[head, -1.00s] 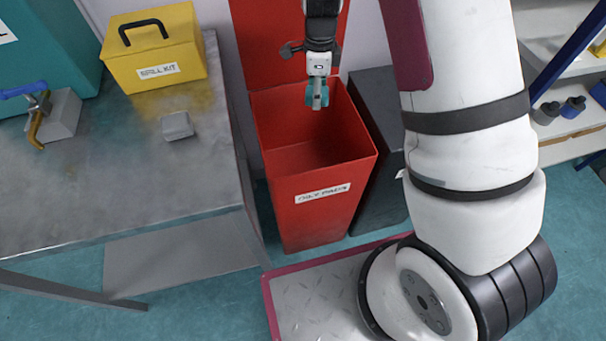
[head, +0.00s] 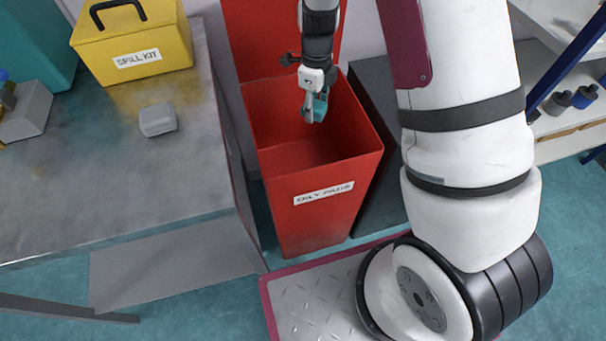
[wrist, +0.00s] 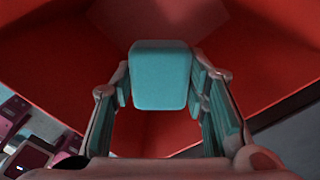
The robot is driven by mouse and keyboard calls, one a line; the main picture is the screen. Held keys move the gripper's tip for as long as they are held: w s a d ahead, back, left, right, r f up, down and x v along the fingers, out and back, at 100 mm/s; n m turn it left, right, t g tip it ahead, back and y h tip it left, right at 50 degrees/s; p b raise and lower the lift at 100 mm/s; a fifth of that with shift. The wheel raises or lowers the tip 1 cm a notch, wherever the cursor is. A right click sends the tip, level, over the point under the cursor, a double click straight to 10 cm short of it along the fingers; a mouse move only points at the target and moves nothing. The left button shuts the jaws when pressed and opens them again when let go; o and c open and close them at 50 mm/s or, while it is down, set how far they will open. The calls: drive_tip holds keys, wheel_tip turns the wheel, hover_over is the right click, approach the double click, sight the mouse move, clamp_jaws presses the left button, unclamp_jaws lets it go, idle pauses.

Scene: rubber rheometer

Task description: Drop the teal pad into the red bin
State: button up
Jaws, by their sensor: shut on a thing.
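The red bin (head: 325,217) stands open between the grey bench and a dark bin, with a label on its front. My gripper (head: 314,112) hangs over the bin's mouth, pointing down. In the wrist view my gripper (wrist: 160,95) is shut on the teal pad (wrist: 160,75), with a finger on each side of it. Red bin walls (wrist: 250,50) surround the pad in that view. In the head view the teal pad (head: 320,107) shows only in part between the fingers.
A grey metal bench (head: 90,195) at left bears a yellow spill kit box (head: 135,45) and a small grey block (head: 157,119). A dark bin (head: 375,90) stands right of the red bin. Shelves (head: 570,115) are at far right.

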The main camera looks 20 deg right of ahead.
drive_tip(key=shift+f, duration=0.4)
drive_tip(key=o, duration=1.2)
drive_tip(key=shift+r, duration=0.15)
wheel_tip(320, 180, up, 12)
drive_tip(key=shift+f, duration=0.1)
